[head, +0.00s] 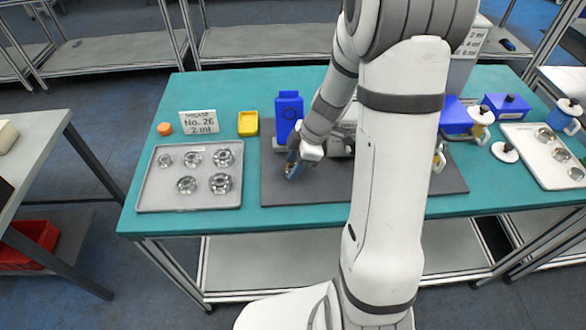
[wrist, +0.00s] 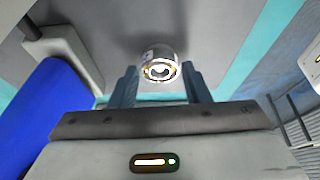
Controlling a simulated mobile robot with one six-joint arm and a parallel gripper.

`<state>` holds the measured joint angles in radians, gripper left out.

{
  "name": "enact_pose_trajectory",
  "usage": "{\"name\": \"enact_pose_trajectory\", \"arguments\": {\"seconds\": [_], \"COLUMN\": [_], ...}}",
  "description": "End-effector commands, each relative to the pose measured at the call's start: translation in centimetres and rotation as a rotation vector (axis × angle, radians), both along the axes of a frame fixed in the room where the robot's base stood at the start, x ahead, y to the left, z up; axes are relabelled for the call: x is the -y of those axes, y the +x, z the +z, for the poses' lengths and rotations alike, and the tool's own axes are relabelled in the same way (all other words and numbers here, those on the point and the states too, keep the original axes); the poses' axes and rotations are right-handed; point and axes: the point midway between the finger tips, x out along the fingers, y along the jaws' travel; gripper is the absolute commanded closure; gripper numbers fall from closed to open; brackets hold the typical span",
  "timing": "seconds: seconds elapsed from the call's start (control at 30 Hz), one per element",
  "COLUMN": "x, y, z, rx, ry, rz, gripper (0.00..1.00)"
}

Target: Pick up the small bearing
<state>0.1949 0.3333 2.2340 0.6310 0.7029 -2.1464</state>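A small round metal bearing (wrist: 160,68) with a bright ring shows in the wrist view, at the fingertips of my gripper (wrist: 160,80). The two fingers stand apart, one to each side of it, with a narrow gap visible on both sides. In the head view my gripper (head: 294,168) is low over the dark grey mat (head: 450,178), near its left part. The bearing at the fingertips cannot be made out there. I cannot tell whether it touches the mat.
A grey tray (head: 160,202) with several metal bearings lies left of the mat. A blue box (head: 288,113) stands just behind my gripper. A yellow container (head: 248,123), an orange cap (head: 165,129) and a sign (head: 199,122) stand at back left. A white tray (head: 548,165) lies at right.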

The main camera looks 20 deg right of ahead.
Motion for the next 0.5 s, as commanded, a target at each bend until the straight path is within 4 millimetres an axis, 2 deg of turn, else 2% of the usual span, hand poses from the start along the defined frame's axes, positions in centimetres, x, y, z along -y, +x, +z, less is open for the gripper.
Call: {"name": "enact_pose_trajectory", "arguments": {"seconds": [0.07, 0.33, 0.5], "x": [0.02, 0.04, 0.05], "y": [0.01, 0.0, 0.01], "z": [0.01, 0.02, 0.03], "rx": [0.0, 0.0, 0.001], "ry": [0.0, 0.0, 0.0], "rz": [0.0, -0.001, -0.001], "gripper": [0.64, 0.86, 0.87]}}
